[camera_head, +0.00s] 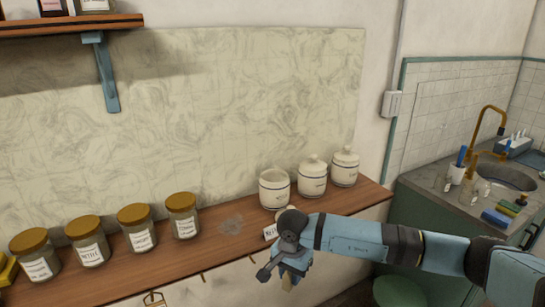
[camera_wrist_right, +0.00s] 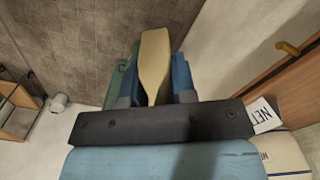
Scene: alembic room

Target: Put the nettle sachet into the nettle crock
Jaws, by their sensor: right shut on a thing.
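My right gripper (camera_head: 288,272) is shut on a tan, tapered sachet (camera_wrist_right: 155,62), low in front of the shelf edge. Between the blue fingers in the right wrist view, it shows no readable label. An open cream crock (camera_head: 274,188) stands on the shelf behind and above the gripper, left of two lidded ones. A white card with letters starting "NE" (camera_head: 270,232) is at the shelf edge beside my wrist. It also shows in the right wrist view (camera_wrist_right: 263,114), next to part of a cream crock with a blue line (camera_wrist_right: 288,152). My left gripper is out of view.
Two lidded crocks (camera_head: 313,176) (camera_head: 344,166) stand to the right. Several gold-lidded jars (camera_head: 137,228) line the left of the wooden shelf (camera_head: 215,245). A pale round thing (camera_head: 284,213) is partly hidden by my wrist. A sink counter (camera_head: 440,195) is at the right.

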